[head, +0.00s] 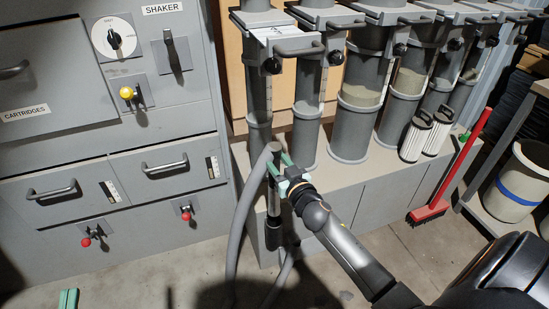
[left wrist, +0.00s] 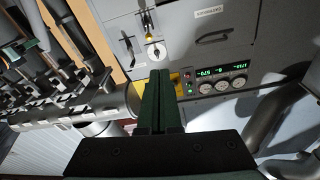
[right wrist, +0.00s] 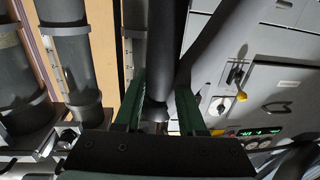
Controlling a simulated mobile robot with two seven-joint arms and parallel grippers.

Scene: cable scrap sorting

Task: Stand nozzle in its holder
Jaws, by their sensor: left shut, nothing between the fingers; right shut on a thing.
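The nozzle (head: 273,233) is a slim dark wand with a thicker black lower end and a grey hose (head: 243,205) joined at its top. It hangs about upright in front of the pale plinth below the columns. My right gripper (head: 279,163) is shut on its upper part. In the right wrist view the dark nozzle tube (right wrist: 160,50) runs between the green fingers (right wrist: 158,105). My left gripper (head: 68,298) is shut and empty at the lower left, over the floor; its fingers press together in the left wrist view (left wrist: 157,95). I cannot make out the holder clearly.
Several clear-and-grey columns (head: 355,120) stand on the plinth (head: 345,190). A grey cabinet (head: 110,220) with drawers and red knobs is at the left. Two white filter cartridges (head: 415,140), a red broom (head: 430,210) and a bucket (head: 517,185) are at the right.

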